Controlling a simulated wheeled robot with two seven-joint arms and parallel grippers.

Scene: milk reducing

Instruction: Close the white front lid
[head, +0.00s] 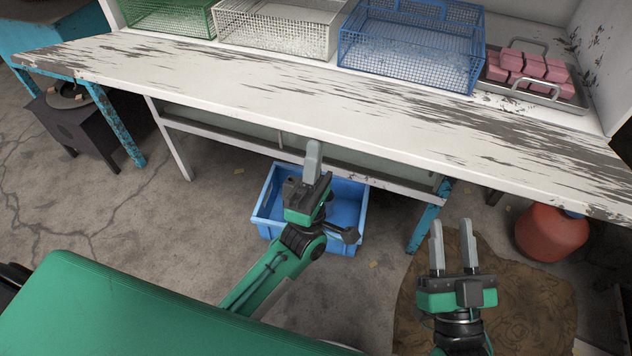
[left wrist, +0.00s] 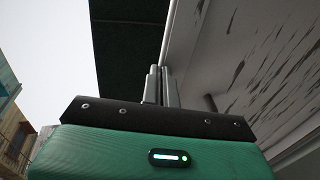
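A white panel with chipped dark paint, seemingly the front lid (head: 290,96), lies nearly flat and open in front of the wire baskets. Its worn white surface also fills the right of the left wrist view (left wrist: 270,60). My left gripper (head: 313,147) is just in front of and below the panel's front edge; I cannot tell whether it touches. Its two fingers (left wrist: 160,86) stand close together in the left wrist view, shut with nothing seen between them. My right gripper (head: 452,232) is open and empty, low at the right, apart from the panel.
Behind the panel stand a green basket (head: 170,20), a white basket (head: 280,30), a blue basket (head: 410,50) and a metal tray (head: 530,103) with pink blocks. A blue crate (head: 268,208) is on the floor below. A red container (head: 551,234) stands right; a dark stove-like box (head: 85,125) left.

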